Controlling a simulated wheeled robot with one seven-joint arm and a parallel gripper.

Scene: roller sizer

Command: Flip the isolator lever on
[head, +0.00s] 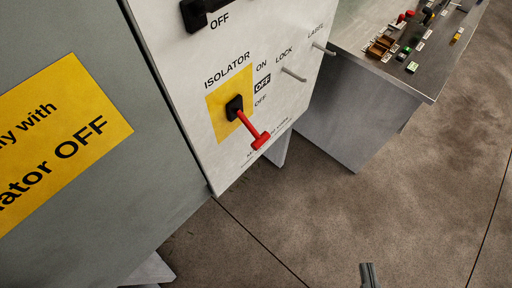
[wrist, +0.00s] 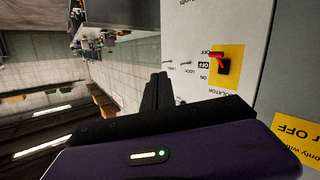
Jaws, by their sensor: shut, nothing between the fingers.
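The isolator lever (head: 250,126) is a red handle on a black hub, set on a yellow square plate (head: 217,123) on the white panel. It points down and to the right, on the side of the lower OFF label, away from ON. In the wrist view the red lever (wrist: 217,57) also shows, on its yellow plate at upper right. My gripper (head: 369,270) shows only its tip at the bottom edge of the head view, well apart from the lever. In the wrist view my gripper (wrist: 157,82) has its fingers together, empty, with the lever beyond and to the right.
Two thin pegs, LOCK (head: 293,75) and LABEL (head: 323,49), stick out right of the lever. A black switch (head: 195,14) sits above. Open floor (head: 330,215) lies before the panel.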

